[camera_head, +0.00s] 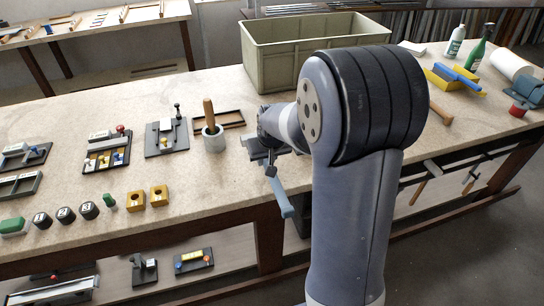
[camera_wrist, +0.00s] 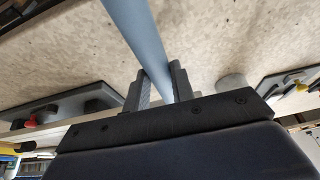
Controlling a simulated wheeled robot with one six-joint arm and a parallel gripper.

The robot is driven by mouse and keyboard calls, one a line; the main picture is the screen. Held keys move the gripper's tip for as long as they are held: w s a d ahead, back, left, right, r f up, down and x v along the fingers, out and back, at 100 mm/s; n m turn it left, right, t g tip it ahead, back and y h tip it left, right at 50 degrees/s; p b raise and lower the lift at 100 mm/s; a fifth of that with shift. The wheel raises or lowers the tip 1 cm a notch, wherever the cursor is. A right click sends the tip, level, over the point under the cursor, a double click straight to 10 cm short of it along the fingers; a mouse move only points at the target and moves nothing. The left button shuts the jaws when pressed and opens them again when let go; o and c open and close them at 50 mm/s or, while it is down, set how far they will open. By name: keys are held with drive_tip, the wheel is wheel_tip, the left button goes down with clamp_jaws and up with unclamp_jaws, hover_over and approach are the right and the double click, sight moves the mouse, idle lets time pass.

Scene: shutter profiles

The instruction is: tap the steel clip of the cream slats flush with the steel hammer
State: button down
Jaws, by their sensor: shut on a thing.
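My gripper (camera_head: 266,152) is partly hidden behind my arm, at the front edge of the bench. In the wrist view its fingers (camera_wrist: 159,84) are shut on a smooth blue-grey handle, which I take to be the steel hammer (camera_wrist: 133,26). In the head view the hammer's blue-grey handle (camera_head: 284,199) hangs down past the bench edge; I cannot make out its head clearly. A dark fixture board (camera_head: 165,137) with pale pieces lies left of the gripper. Another board (camera_head: 106,150) carries cream pieces and a red knob. I cannot tell which holds the cream slats' steel clip.
A wooden-handled tool (camera_head: 209,112) stands in a grey cup (camera_head: 214,139) close left of my gripper. A green crate (camera_head: 300,50) stands behind. Black numbered pots (camera_head: 65,214) and yellow blocks (camera_head: 159,195) line the front left. Tools hang along the right front edge.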

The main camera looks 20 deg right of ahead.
drive_tip(key=d, duration=0.2)
drive_tip(key=shift+d, duration=0.35)
drive_tip(key=shift+a, duration=1.6)
